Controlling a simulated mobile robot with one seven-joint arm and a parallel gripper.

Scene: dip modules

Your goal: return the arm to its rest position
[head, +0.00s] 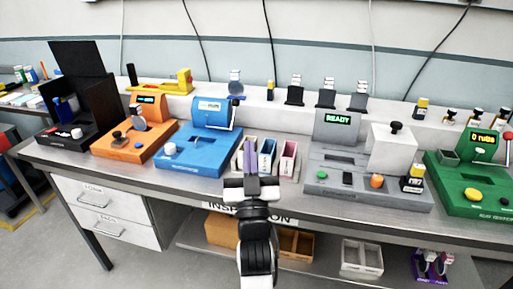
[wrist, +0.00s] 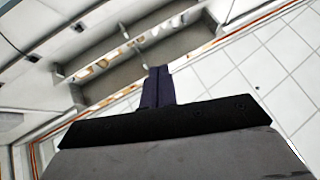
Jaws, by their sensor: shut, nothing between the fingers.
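My gripper (head: 250,158) is at the middle of the head view, raised in front of the workbench (head: 317,203) near its front edge. Its two purple fingers are together, with nothing between them. In the wrist view the closed fingers (wrist: 157,86) point away from the camera, toward a tiled surface and a shelf-like structure. My arm extends down from the gripper to the bottom of the head view. The gripper overlaps the small bins in the picture; I cannot tell its exact distance from them.
On the bench stand a black device (head: 80,118), an orange device (head: 127,150), a blue device (head: 200,160), a grey device showing READY (head: 335,155) and a green device (head: 470,185). Small bins, including a pink one (head: 288,158), sit mid-bench. A lower shelf holds a white crate (head: 361,260).

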